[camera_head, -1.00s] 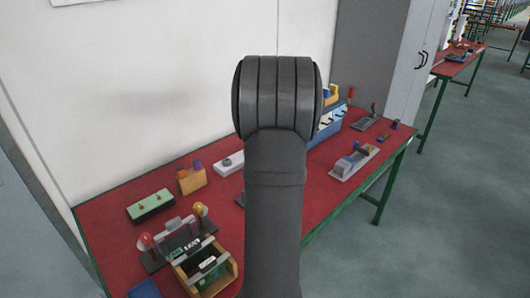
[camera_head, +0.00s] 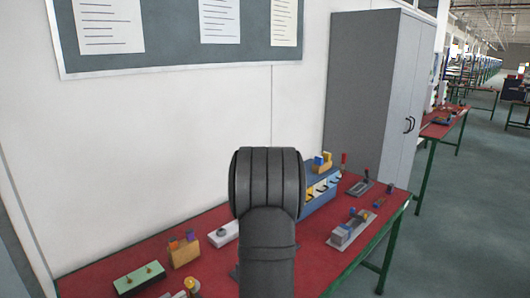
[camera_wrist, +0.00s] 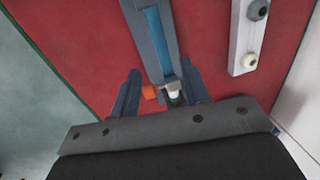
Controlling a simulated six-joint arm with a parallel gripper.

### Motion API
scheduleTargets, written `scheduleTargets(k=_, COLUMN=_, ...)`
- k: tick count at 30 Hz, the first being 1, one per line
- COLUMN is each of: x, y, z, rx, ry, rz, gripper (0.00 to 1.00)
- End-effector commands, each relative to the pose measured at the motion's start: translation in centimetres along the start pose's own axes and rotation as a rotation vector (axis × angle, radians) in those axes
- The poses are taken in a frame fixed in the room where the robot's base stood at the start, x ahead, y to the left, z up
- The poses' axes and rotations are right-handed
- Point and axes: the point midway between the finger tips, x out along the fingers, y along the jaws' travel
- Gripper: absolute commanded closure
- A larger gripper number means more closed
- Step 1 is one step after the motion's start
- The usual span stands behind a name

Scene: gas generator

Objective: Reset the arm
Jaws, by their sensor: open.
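My gripper (camera_wrist: 161,70) shows in the wrist view with its two fingers apart. A grey device with a blue strip (camera_wrist: 158,35) lies on the red bench top beyond and between the fingers. A small orange part (camera_wrist: 149,92) and a small white part (camera_wrist: 175,94) show between the fingers. I cannot tell whether the fingers touch any of these. In the head view my own dark arm hides the gripper and part of the bench.
The red bench (camera_head: 215,275) holds a green box (camera_head: 139,279), an orange block (camera_head: 184,252), a blue box (camera_head: 320,196) and a grey device (camera_head: 349,230). A white bar (camera_wrist: 248,35) lies right of the gripper. A grey cabinet (camera_head: 370,90) stands behind.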

Motion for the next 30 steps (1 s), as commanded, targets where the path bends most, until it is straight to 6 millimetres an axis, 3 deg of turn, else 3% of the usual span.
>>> scheduleTargets(k=9, x=6.4, y=0.0, z=0.1, rx=0.0, ry=-0.003, rz=0.002, gripper=0.58)
scheduleTargets(k=15, x=9.0, y=0.0, z=0.1, rx=-0.001, ry=-0.003, rz=0.002, gripper=0.58)
scheduleTargets(k=30, x=8.8, y=0.0, z=1.2, rx=-0.001, ry=-0.001, rz=0.0, gripper=0.58)
